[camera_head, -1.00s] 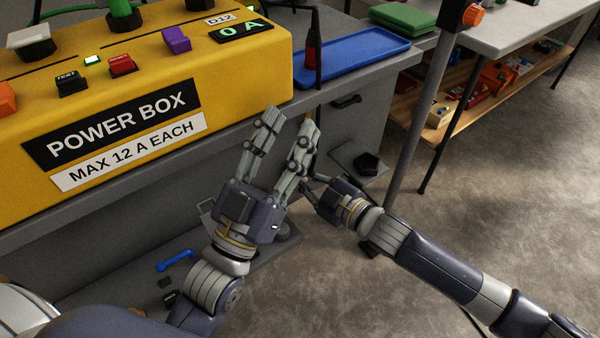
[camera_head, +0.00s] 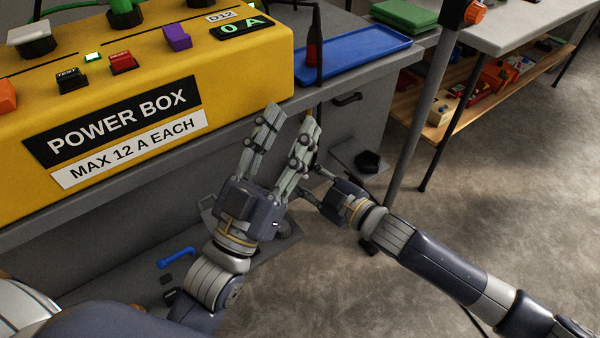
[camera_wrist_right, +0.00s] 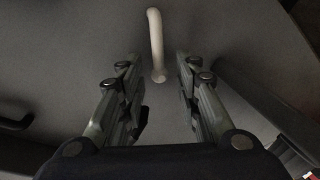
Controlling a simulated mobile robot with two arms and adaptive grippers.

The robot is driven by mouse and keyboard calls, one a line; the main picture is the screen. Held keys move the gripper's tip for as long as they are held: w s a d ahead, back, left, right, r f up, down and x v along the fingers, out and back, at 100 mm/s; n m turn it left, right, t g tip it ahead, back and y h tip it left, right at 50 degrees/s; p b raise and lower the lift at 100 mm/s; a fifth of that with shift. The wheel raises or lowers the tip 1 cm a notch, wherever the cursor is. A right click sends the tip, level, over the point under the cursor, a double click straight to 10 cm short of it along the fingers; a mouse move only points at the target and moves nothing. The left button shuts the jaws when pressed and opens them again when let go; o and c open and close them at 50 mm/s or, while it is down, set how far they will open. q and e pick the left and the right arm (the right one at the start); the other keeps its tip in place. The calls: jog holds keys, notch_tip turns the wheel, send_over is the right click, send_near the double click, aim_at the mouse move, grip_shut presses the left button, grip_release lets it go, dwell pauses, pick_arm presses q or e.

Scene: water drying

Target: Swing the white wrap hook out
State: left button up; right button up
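The white wrap hook (camera_wrist_right: 156,45) shows in the right wrist view as a pale, rounded bar against a dark grey panel. Its lower end lies between and just beyond the fingertips of my right gripper (camera_wrist_right: 157,76), which is open with nothing held. I cannot make out the hook in the head view. There my right gripper (camera_head: 322,186) is low in front of the grey bench, its fingers partly hidden behind my left gripper. My left gripper (camera_head: 290,112) points up in front of the bench edge, its fingers apart and empty.
The yellow power box (camera_head: 240,75) stands on the bench, with a blue tray (camera_head: 365,55) to its right. A dark upright post (camera_head: 418,120) stands right of the grippers. A black handle (camera_wrist_right: 15,122) shows at left in the right wrist view. The floor at right is clear.

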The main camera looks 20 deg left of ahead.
jog(key=v, duration=1.1)
jog(key=shift+d, duration=0.15)
pick_arm(q)
jog(key=shift+c, duration=0.2)
pick_arm(e)
jog(key=shift+s, duration=0.1)
